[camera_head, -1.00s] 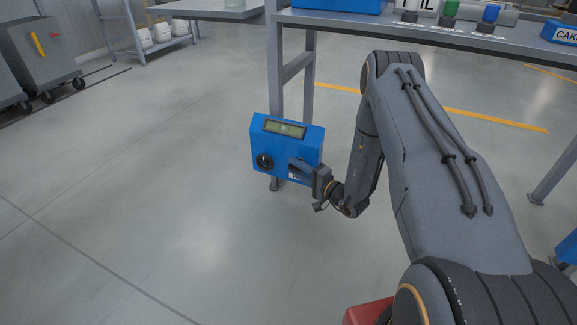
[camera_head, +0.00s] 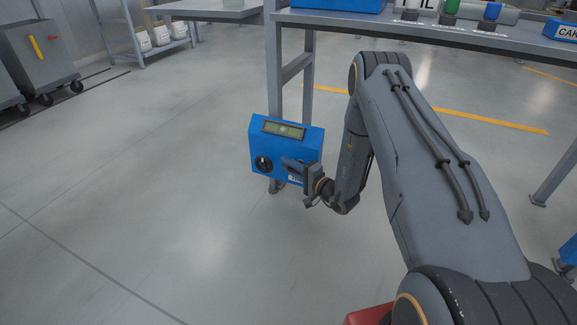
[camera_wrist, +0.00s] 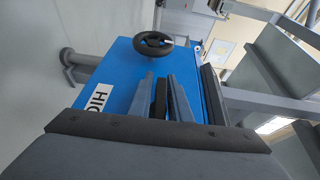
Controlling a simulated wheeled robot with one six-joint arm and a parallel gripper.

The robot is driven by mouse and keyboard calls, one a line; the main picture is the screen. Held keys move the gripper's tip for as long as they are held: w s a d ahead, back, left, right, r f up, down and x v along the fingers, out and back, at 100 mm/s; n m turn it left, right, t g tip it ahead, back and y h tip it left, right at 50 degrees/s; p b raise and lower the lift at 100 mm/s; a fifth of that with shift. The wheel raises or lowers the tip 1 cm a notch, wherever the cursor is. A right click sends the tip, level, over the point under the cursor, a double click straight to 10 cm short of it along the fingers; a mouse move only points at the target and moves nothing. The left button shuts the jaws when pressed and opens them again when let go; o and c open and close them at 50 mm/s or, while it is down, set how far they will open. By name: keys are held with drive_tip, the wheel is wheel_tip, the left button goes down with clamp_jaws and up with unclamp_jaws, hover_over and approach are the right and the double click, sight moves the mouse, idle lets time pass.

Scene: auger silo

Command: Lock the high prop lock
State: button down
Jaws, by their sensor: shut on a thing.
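A blue box (camera_head: 303,146) stands at the bench leg in the head view, with a lit display window (camera_head: 284,129) on its sloped top edge. A round black knob (camera_head: 263,164) is on its front, and shows as a small wheel in the wrist view (camera_wrist: 153,42). A white label (camera_wrist: 97,99) reading "HIG…" is partly cut off by my wrist. My gripper (camera_head: 289,163) is at the right part of the box front. In the wrist view its fingers (camera_wrist: 161,90) are shut on a narrow dark lever (camera_wrist: 160,103). The lever's base is hidden.
A grey bench (camera_head: 430,33) with bottles and a blue bin stands above and behind the box. Its legs (camera_head: 275,85) are close by the box. Open floor (camera_head: 150,190) lies to the left. A grey cabinet on castors (camera_head: 38,55) is far left.

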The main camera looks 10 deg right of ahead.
idle(0.4)
drive_tip(key=c, duration=1.8)
unclamp_jaws()
drive_tip(key=shift+c, duration=0.2)
drive_tip(key=p+v, duration=0.3)
drive_tip(key=v, duration=0.5)
drive_tip(key=shift+p, duration=0.35)
drive_tip(key=shift+a+f, duration=0.1)
drive_tip(key=shift+a, duration=0.05)
